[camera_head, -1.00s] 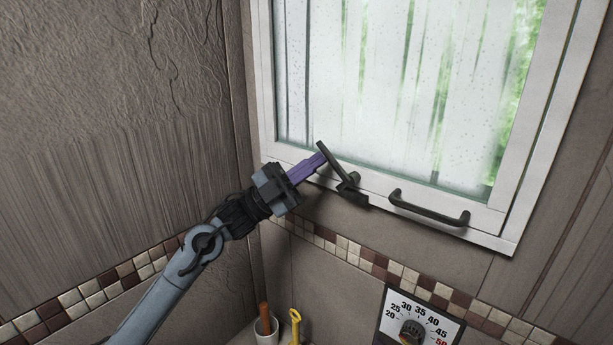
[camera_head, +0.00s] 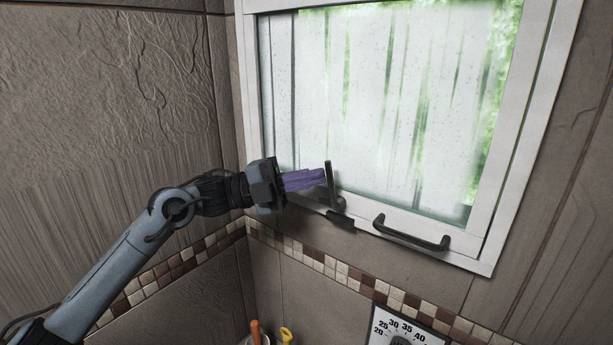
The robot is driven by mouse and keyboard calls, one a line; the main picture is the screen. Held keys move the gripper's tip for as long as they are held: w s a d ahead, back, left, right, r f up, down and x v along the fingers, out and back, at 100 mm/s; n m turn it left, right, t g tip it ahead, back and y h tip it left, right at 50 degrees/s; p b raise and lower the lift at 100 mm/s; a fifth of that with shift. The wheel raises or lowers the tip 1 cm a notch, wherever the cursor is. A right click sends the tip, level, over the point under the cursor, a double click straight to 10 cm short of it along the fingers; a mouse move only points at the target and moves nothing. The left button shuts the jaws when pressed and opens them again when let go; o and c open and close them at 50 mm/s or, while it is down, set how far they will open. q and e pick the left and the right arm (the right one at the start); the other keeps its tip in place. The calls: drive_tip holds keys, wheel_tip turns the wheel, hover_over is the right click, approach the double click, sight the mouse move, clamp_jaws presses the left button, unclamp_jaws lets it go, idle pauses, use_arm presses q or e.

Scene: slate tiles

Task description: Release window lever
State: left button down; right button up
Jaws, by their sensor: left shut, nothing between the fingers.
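The window (camera_head: 385,105) has a white frame and a frosted, wet-looking pane. Its dark lever (camera_head: 329,184) sits on the lower frame and stands nearly upright, with its base at the bottom. My left gripper (camera_head: 324,176) comes in from the left, with its purple fingers shut and nothing between them. The fingertips are at the left side of the lever's upper part, touching it or very close; I cannot tell which. My right gripper is not in view.
A dark handle (camera_head: 411,233) is fixed to the lower frame, right of the lever. Below are a mosaic tile band (camera_head: 350,278), a dial with numbers (camera_head: 405,332), and a cup (camera_head: 257,340) beside a yellow tool (camera_head: 286,335). Slate walls meet in the corner at left.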

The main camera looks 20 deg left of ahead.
use_arm(q)
drive_tip(key=shift+s, duration=0.1)
idle(0.5)
drive_tip(key=b+v, duration=0.2)
drive_tip(key=v, duration=0.5)
drive_tip(key=shift+a, duration=0.3)
